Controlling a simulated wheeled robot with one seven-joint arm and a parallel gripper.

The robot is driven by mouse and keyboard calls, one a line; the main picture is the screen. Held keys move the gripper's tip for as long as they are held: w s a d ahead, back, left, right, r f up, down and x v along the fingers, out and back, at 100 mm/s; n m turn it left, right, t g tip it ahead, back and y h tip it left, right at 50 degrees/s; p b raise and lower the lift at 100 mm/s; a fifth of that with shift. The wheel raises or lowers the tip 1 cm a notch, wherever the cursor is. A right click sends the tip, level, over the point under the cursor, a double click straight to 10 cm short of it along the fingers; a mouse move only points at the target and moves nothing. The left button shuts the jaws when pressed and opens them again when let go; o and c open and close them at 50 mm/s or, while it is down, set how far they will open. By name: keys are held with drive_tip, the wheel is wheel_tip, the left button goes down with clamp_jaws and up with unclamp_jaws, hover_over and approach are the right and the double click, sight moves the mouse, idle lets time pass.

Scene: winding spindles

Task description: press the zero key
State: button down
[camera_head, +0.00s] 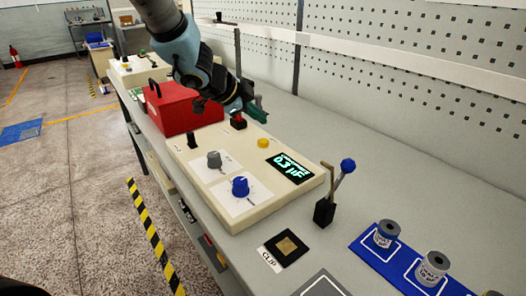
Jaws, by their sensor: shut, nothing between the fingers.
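A cream control panel (185,153) stands on the bench with a lit display (289,167) reading about 0.3 µF. A round yellow key (262,142) is beside the display, and a red key on a dark base (238,122) sits near the far edge. The labels are too small to tell which one is the zero key. My gripper (259,112) is shut and empty, above the far side of the panel, near the red key and beyond the yellow key. I cannot tell its exact height or whether it touches anything.
The panel also carries a grey knob (214,160), a blue knob (240,187) and a black switch (191,140). A red box (186,108) stands behind. A blue-topped lever (335,190) and spools on a blue mat (367,241) are at right.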

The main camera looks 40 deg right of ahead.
sight(259, 142)
drive_tip(key=shift+f+b, duration=1.15)
drive_tip(key=shift+f, duration=0.75)
drive_tip(key=shift+f, duration=0.1)
idle(0.4)
drive_tip(key=shift+f, duration=0.3)
drive_tip(key=shift+f+b, duration=0.5)
drive_tip(key=shift+b, duration=0.05)
idle(0.7)
drive_tip(key=shift+r, duration=0.15)
drive_tip(key=shift+r+p, duration=0.8)
drive_tip(key=shift+p, duration=0.25)
wheel_tip(259, 142, up, 5)
drive_tip(key=p, duration=0.5)
drive_tip(key=shift+r+p, duration=0.1)
drive_tip(key=shift+p, duration=0.2)
